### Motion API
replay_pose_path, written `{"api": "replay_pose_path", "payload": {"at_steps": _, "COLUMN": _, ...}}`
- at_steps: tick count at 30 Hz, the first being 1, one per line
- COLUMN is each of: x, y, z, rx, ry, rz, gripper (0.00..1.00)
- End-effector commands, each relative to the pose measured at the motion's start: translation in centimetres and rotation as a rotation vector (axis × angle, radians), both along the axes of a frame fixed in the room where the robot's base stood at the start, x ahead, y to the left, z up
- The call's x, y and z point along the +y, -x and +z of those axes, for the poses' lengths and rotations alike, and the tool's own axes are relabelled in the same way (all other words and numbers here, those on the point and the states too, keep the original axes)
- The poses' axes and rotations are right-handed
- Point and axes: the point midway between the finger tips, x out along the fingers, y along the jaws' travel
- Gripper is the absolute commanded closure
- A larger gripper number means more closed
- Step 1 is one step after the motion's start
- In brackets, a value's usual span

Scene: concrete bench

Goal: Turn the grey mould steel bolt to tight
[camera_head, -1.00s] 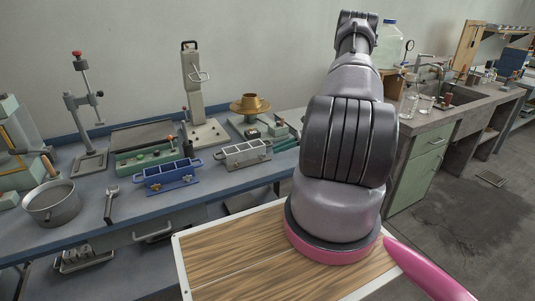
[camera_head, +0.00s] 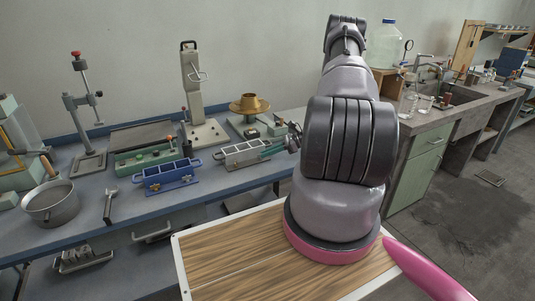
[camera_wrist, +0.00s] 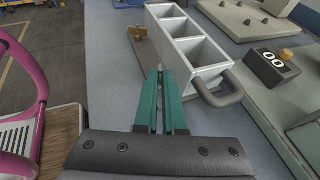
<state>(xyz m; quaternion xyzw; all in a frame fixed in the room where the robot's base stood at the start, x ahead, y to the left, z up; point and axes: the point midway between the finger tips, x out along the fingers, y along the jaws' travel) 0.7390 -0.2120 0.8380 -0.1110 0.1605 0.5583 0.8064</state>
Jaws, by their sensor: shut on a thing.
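The grey mould (camera_head: 245,153) stands on the bench between the blue mould and the bench's right end. In the wrist view the grey mould (camera_wrist: 204,57) shows its open compartments and a dark grey handle on its near end. My gripper (camera_wrist: 160,71) has long green fingers lying along the mould's left side wall. In the head view my gripper (camera_head: 265,153) shows as green fingers at the mould's right side, with my arm covering the space to the right.
The blue mould (camera_head: 167,175) stands to the left. A brass funnel-like piece (camera_head: 250,104) stands behind. The bench (camera_head: 140,213) is clear in front.

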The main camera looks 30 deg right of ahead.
Motion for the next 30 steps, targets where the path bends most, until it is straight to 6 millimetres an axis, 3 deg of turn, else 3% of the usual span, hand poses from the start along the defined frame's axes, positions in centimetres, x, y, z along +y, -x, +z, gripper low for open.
{"api": "replay_pose_path", "payload": {"at_steps": 11, "x": 0.1, "y": 0.5, "z": 0.0, "rx": 0.003, "ry": -0.001, "rz": -0.145, "gripper": 1.0}}
{"api": "replay_pose_path", "payload": {"at_steps": 30, "x": 1.5, "y": 1.6, "z": 0.0, "rx": 0.005, "ry": -0.001, "rz": -0.73, "gripper": 1.0}}
